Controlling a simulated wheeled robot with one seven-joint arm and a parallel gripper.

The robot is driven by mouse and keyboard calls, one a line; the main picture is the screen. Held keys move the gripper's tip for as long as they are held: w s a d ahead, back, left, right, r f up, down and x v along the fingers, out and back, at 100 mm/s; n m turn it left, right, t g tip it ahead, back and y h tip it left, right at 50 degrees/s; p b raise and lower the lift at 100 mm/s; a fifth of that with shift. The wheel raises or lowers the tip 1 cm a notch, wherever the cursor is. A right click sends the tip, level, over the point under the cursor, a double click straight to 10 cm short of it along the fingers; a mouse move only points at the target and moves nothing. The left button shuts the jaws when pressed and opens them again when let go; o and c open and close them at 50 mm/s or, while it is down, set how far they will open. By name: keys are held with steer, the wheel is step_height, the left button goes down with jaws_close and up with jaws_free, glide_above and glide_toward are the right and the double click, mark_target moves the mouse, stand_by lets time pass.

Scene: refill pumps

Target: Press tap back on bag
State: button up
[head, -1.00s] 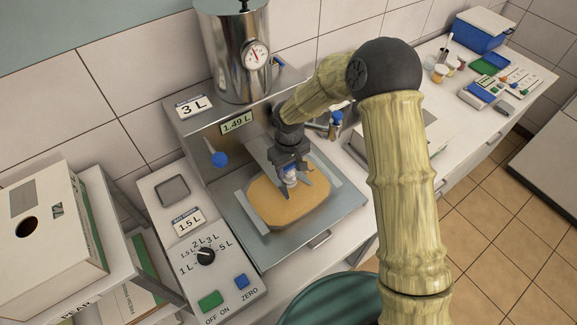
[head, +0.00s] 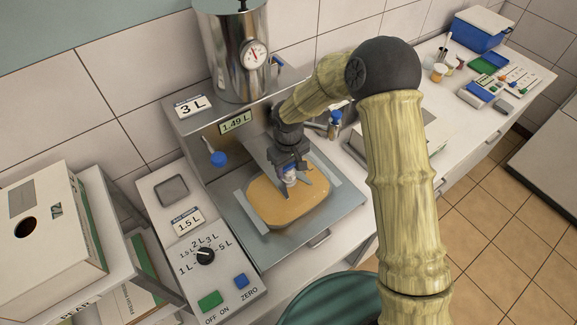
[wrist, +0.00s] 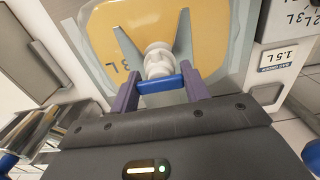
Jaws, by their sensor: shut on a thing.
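The bag (head: 275,209), full of orange-yellow liquid, lies flat on the metal tray of the filling machine; it also shows in the wrist view (wrist: 114,37). My gripper (head: 290,178) is over the bag's far part and points down. Its two purple fingers are shut on the tap (wrist: 158,62), a white round piece with a blue band. In the wrist view the tap stands over the bag's edge area. Whether the tap is seated in the bag's neck, I cannot tell, since the fingers and the tap hide the neck.
The machine (head: 190,137) rises behind the tray, with a display reading 1.49 L and a steel tank (head: 235,60) above. A control panel (head: 198,245) with a dial and buttons stands left. A white box (head: 50,225) is further left. The right counter holds small items.

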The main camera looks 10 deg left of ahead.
steer(key=shift+f+b, duration=0.3)
steer(key=shift+f, duration=0.1)
stand_by(0.5)
steer(key=o, duration=1)
step_height(320, 180, up, 17)
steer(key=b, duration=0.4)
steer(key=shift+r, duration=0.2)
step_height(320, 180, up, 6)
steer(key=p, duration=0.5)
glide_above(288, 166)
